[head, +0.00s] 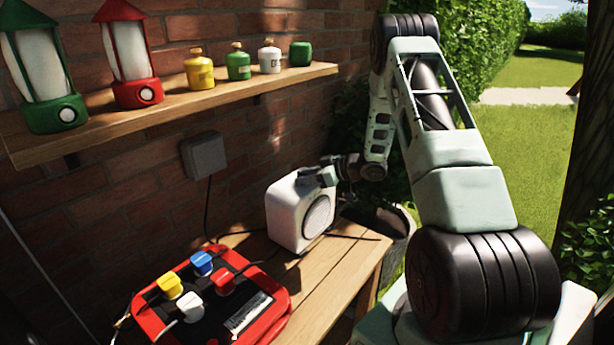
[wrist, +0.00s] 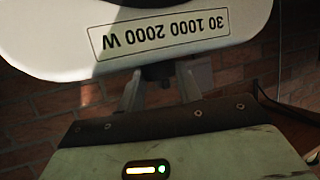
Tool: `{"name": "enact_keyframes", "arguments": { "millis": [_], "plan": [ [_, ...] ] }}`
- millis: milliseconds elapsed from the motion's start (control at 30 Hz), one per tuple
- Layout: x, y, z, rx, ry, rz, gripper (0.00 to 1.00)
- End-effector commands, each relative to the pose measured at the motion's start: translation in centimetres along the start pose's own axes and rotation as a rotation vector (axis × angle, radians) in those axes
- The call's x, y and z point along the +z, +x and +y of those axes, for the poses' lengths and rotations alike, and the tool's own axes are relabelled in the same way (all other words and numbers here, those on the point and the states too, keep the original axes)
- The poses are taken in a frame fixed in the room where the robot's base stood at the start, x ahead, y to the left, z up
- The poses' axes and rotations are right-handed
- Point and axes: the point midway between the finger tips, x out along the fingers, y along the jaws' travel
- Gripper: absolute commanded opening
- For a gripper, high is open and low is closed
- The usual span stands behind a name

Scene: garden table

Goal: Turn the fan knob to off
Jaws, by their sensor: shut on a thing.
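The white fan heater (head: 284,218) stands on the wooden bench, its round grille facing right. My gripper (head: 318,178) reaches its upper part from the right. In the wrist view the fan's white housing (wrist: 45,45) fills the top, with a label (wrist: 160,33) reading "30 1000 2000 W" upside down. Below the label, my gripper's two fingers (wrist: 159,88) are shut on a small dark knob (wrist: 158,72). The knob is mostly hidden in shadow and its pointer cannot be seen. In the head view the knob is hidden by my gripper.
A red and black box (head: 277,293) with several coloured plugs sits on the bench (head: 335,262) in front of the fan. A grey wall box (head: 203,155) has a cable running down. Above, a shelf (head: 170,110) holds two lanterns and several small canisters. A plant stands behind the fan.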

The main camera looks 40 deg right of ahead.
Motion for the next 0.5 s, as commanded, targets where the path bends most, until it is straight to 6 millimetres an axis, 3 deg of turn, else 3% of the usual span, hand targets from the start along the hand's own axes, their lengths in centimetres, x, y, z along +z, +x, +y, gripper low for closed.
{"name": "enact_keyframes", "arguments": {
  "millis": [100, 133, 200, 500],
  "plan": [
    [-0.08, -0.01, 0.02, 0.001, 0.000, 0.001, 0.12],
    [-0.08, -0.01, 0.02, 0.001, 0.000, 0.001, 0.40],
    [-0.07, -0.01, 0.02, 0.001, 0.000, 0.001, 0.56],
    [-0.01, -0.14, 0.03, 0.002, 0.000, 0.000, 0.56]
  ]
}}
